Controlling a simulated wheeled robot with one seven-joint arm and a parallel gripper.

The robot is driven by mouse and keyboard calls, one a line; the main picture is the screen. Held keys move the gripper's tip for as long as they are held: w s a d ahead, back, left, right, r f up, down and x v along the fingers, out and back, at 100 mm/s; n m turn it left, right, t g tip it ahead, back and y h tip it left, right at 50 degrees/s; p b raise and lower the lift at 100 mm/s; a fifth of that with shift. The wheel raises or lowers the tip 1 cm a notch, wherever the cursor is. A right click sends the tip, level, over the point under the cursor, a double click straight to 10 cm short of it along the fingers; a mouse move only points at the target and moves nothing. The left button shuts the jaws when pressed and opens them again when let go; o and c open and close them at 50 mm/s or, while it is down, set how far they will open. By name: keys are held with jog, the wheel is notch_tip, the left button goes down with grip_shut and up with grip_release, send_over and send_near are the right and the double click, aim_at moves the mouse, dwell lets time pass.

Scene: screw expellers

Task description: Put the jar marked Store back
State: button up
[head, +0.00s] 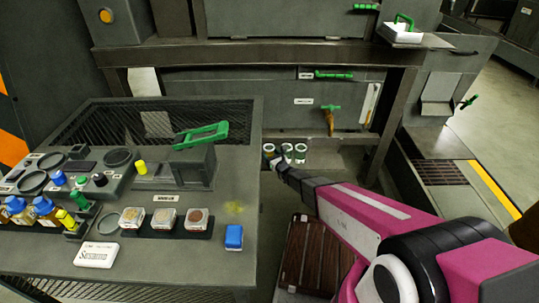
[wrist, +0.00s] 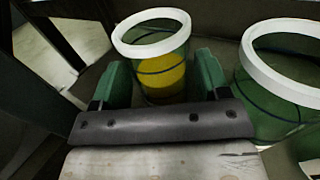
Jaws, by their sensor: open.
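Several small jars with white rims stand close together on the low shelf under the far bench in the head view. In the wrist view, a clear greenish jar with yellow contents (wrist: 162,78) stands upright in front of my gripper (wrist: 160,72). My gripper's two green fingers are open, one at each side of this jar; I cannot tell whether they touch it. A second, larger-looking jar (wrist: 268,112) stands to the right. In the head view my gripper (head: 281,165) is at the jars, and its fingers are mostly hidden. I cannot read the word Store on any jar.
A grey worktable (head: 180,262) at left holds a white card (head: 96,254), small dishes, bottles and a blue block (head: 234,237). A brown slatted crate (head: 305,255) lies below my arm. The shelf sits beneath a bench beam (head: 260,52), with a post at right (head: 393,120).

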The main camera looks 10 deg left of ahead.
jog(key=v, duration=1)
jog(key=s+d+r+n+g, duration=0.4)
jog(key=r+n+g, duration=0.15)
jog(key=n, duration=0.35)
jog(key=s+d+r+n+g, duration=0.3)
jog(key=d+r+n+g, duration=0.1)
jog(key=r+n, duration=0.35)
jog(key=s+d+r+n+g+h, duration=0.1)
jog(key=s+d+r+n+h, duration=0.1)
jog(key=d, duration=0.7)
jog(key=s+d+r+n+g+h, duration=0.1)
jog(key=s+d+n+h, duration=0.3)
jog(key=d, duration=0.5)
jog(key=s+d+r+n+g+h, duration=0.1)
jog(key=s+d+r+n+h, duration=0.2)
jog(key=d+h, duration=0.3)
jog(key=d+r+n, duration=0.1)
jog(key=d, duration=0.2)
jog(key=shift+s+d+h, duration=0.15)
jog(key=shift+d+h, duration=0.25)
jog(key=shift+n, duration=0.25)
